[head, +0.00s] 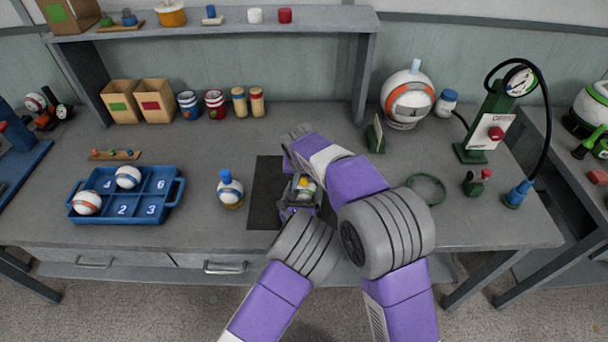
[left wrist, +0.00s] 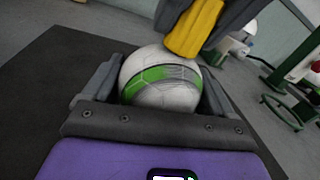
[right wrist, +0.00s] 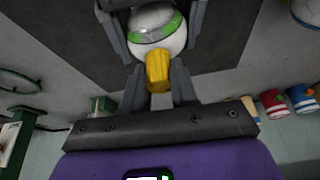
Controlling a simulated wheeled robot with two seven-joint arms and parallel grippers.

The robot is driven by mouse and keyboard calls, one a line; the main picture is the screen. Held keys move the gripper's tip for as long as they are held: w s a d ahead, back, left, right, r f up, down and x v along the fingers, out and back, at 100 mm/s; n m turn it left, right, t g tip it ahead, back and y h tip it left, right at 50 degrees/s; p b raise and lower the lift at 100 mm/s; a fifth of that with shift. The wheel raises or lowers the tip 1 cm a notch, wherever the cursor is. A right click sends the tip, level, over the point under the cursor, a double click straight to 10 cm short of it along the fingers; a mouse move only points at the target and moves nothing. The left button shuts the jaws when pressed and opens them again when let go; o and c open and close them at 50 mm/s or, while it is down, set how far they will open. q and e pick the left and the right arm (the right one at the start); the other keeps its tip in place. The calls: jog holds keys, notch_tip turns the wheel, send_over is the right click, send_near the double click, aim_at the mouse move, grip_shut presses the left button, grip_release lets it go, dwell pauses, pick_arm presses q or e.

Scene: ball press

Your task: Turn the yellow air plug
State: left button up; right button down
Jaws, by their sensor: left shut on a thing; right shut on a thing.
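A white ball with a green band (left wrist: 160,80) sits between the fingers of my left gripper (left wrist: 160,88), which is shut on it over the dark mat. The yellow air plug (right wrist: 158,72) stands out from the ball, and my right gripper (right wrist: 158,88) is shut on it. The plug also shows in the left wrist view (left wrist: 193,27), at the top of the ball. In the head view the plug (head: 303,183) shows as a small yellow patch between my two grippers, and my right arm hides part of the ball.
The dark mat (head: 262,195) lies under my grippers. A ball with a blue plug (head: 230,190) stands left of it. A blue numbered tray (head: 122,209) with two balls is further left. A green ring (head: 427,189) and a green pump with a gauge (head: 484,135) are right.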

pick_arm(q)
jog(key=shift+a+f, duration=0.1)
jog(key=shift+f, duration=0.25)
pick_arm(e)
jog(key=shift+a+r, duration=0.1)
jog(key=shift+r, duration=0.15)
jog(key=c, duration=1.1)
grip_release()
jog(key=shift+o, duration=1.2)
pick_arm(q)
jog(key=shift+r, duration=0.1)
pick_arm(e)
jog(key=shift+f, duration=0.15)
pick_arm(q)
jog(key=shift+r, duration=0.15)
pick_arm(e)
jog(key=v, duration=1.2)
